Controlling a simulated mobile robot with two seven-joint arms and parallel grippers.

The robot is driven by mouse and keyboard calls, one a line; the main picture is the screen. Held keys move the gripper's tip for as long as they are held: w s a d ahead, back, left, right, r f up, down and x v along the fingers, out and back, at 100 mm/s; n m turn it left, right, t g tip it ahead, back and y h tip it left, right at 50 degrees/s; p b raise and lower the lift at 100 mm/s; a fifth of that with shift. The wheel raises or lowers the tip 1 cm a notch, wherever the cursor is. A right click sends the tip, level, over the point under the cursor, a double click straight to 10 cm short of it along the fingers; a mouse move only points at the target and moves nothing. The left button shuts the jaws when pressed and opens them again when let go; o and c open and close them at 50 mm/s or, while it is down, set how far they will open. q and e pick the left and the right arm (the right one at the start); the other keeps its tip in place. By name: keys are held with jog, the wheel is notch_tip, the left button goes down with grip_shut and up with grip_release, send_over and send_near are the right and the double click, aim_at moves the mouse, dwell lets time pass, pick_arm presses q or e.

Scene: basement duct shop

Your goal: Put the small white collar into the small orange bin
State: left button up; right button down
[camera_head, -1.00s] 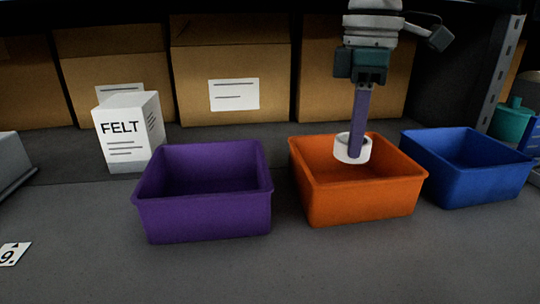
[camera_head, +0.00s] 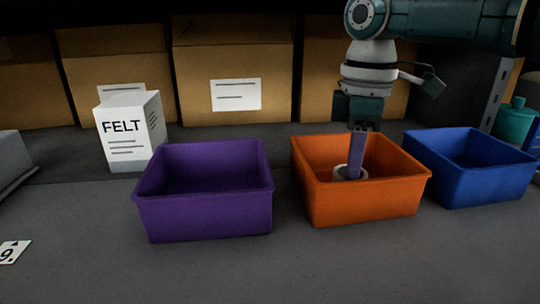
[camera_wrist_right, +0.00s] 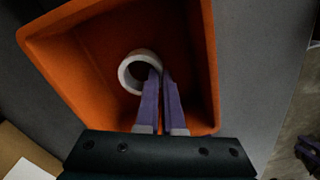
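The small white collar (camera_head: 341,173) is a short ring low inside the small orange bin (camera_head: 364,204). In the right wrist view the collar (camera_wrist_right: 129,74) shows its open end, inside the orange bin (camera_wrist_right: 60,50). My right gripper (camera_head: 355,172) reaches down into the bin with its purple fingers. In the wrist view the right gripper (camera_wrist_right: 160,76) is shut on the collar's wall, one finger inside the ring and one outside. I cannot tell whether the collar touches the bin floor.
A purple bin (camera_head: 205,215) stands left of the orange bin and a blue bin (camera_head: 480,187) close on its right. A white FELT box (camera_head: 130,130) and cardboard boxes (camera_head: 230,60) stand behind.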

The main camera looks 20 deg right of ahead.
jog(key=shift+f, duration=0.15)
jog(key=c, duration=1)
grip_release()
jog(key=shift+c, duration=0.2)
notch_tip(320, 180, up, 13)
jog(key=p, duration=0.1)
jog(key=shift+s, duration=0.1)
